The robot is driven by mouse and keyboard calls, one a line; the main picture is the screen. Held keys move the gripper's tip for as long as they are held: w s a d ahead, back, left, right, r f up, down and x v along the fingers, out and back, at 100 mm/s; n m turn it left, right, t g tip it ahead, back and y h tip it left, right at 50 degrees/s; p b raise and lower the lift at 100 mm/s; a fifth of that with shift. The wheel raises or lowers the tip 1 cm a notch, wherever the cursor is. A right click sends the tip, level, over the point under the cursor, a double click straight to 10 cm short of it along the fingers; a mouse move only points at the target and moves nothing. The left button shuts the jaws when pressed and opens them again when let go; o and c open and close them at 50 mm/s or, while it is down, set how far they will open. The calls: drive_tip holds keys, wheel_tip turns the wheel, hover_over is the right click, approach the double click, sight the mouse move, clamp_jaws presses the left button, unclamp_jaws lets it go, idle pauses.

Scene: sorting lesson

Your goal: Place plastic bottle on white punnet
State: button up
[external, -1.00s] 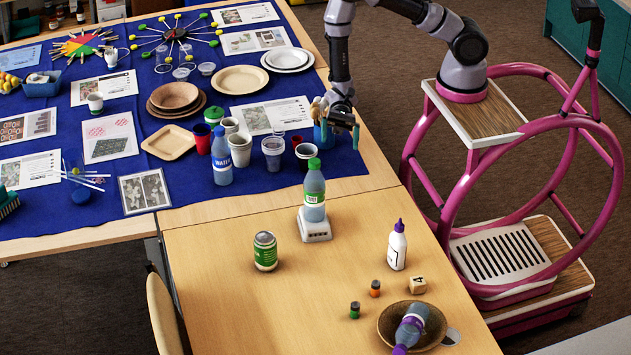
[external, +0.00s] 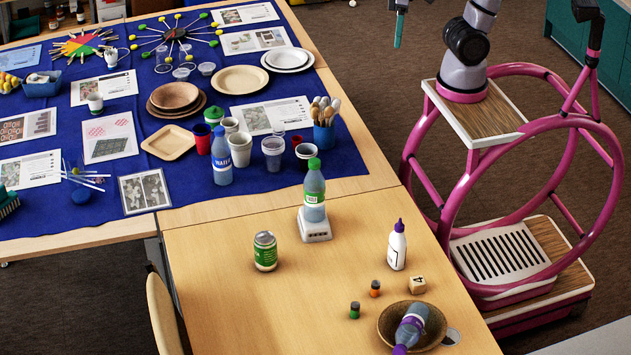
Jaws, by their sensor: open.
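A plastic bottle with a green cap (external: 314,192) stands upright on a small white punnet (external: 315,231) on the bare wooden table. The bottle's base rests on or in the punnet; I cannot tell how deep it sits. My gripper (external: 400,25) is at the top edge of the picture, partly cut off. It is open, with nothing seen in it, over the floor beyond the table and far from the bottle.
A green-labelled jar (external: 265,252), a white glue bottle (external: 396,246) and a brown bowl (external: 438,330) holding a purple-capped bottle (external: 411,326) surround the punnet.

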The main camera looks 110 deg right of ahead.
drive_tip(key=s+d+r+t+h, duration=0.2)
drive_tip(key=s+d+r+t, duration=0.1)
drive_tip(key=d+r+t, duration=0.1)
drive_tip(key=shift+d+r+n+h, duration=0.3)
drive_tip(key=shift+d+r, duration=0.25)
drive_tip(key=shift+r, duration=0.15)
